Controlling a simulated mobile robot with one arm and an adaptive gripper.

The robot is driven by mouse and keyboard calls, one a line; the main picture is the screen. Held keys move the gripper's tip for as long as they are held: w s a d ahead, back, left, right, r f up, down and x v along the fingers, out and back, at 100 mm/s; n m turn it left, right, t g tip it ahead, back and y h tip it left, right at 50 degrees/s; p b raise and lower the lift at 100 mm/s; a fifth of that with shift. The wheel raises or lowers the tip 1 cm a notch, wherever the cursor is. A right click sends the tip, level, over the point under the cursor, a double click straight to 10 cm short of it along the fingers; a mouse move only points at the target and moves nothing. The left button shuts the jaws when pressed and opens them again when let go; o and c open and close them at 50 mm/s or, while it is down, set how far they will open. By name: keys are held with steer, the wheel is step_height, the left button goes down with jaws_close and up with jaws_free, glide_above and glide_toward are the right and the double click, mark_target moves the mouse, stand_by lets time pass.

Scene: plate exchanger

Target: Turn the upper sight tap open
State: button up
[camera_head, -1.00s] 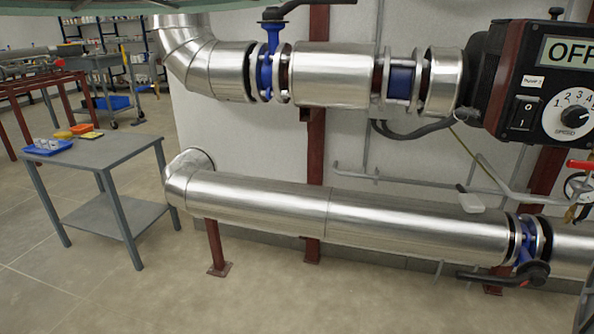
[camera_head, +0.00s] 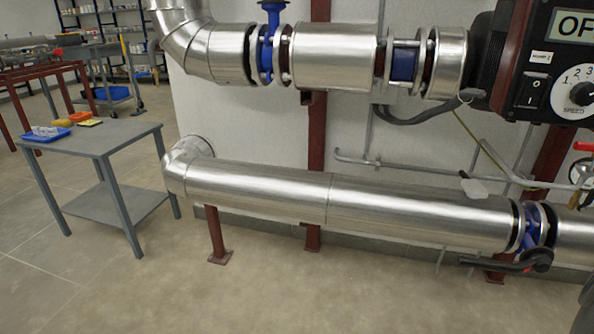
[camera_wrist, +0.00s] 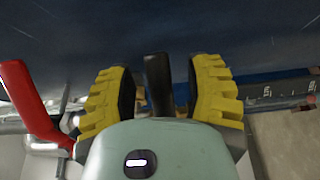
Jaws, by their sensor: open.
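My gripper (camera_wrist: 158,92) shows in the wrist view, with its two yellow ribbed fingers apart. A black upright bar (camera_wrist: 157,84), like a lever handle, shows in the gap between the fingers. I cannot tell whether either finger touches it. A red lever (camera_wrist: 32,108) slants down to the right, outside the left finger. I cannot tell which of these handles, if either, belongs to the upper sight tap. In the head view, my gripper is out of view, and a red handle (camera_head: 583,146) shows at the right edge, partly cut off.
A black control box (camera_head: 545,60) hangs at the upper right. The upper steel pipe (camera_head: 335,62) and lower steel pipe (camera_head: 330,205) run along the wall. A black-handled blue valve (camera_head: 528,250) is on the lower pipe. A grey table (camera_head: 100,140) stands left. The floor in front is clear.

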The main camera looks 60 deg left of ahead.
jaws_close()
stand_by(0.5)
